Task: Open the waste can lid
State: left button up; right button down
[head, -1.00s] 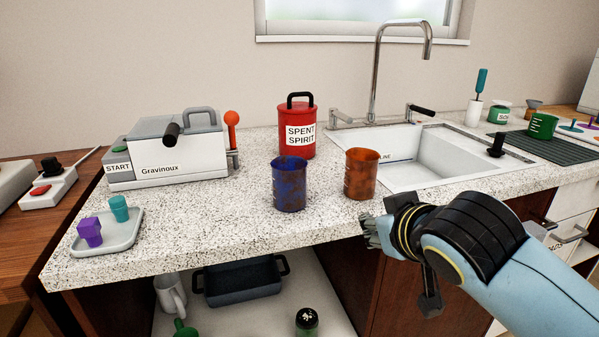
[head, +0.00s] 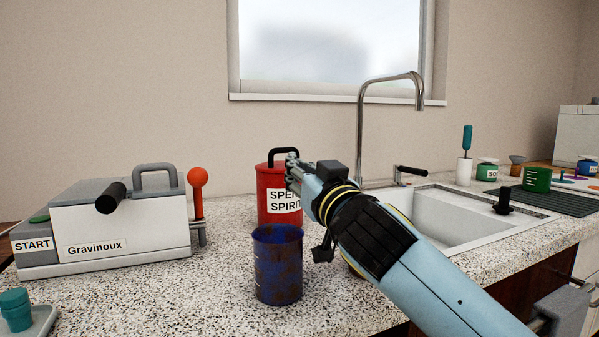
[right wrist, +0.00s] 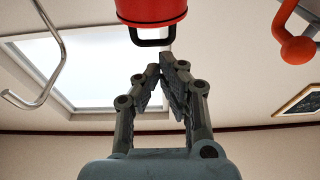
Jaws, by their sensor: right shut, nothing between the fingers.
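The red waste can (head: 268,182), labelled as spent spirit, stands on the speckled counter with its lid closed. Its black lid handle (head: 283,152) arches on top. My right gripper (head: 290,163) is shut and empty, at the can's upper right side by the handle, and hides part of the can and its label. In the right wrist view, which is upside down, the fingertips (right wrist: 168,62) are close to the handle (right wrist: 152,42); I cannot tell whether they touch. The can's red body (right wrist: 150,8) shows at the top edge. My left gripper is not in view.
A blue-brown beaker (head: 278,275) stands in front of the can. My right arm hides most of the orange beaker. The Gravinoux machine (head: 120,235) with a red-knobbed lever (head: 197,178) is at left. The sink (head: 450,222) and faucet (head: 361,130) are at right.

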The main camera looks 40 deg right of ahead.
aim_at(281, 152)
jog(key=x, duration=0.5)
jog(key=shift+p+x, duration=0.3)
jog(key=shift+x, duration=0.6)
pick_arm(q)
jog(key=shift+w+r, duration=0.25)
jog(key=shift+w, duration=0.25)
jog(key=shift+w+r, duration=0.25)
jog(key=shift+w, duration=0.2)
pick_arm(e)
jog(key=shift+f, duration=0.15)
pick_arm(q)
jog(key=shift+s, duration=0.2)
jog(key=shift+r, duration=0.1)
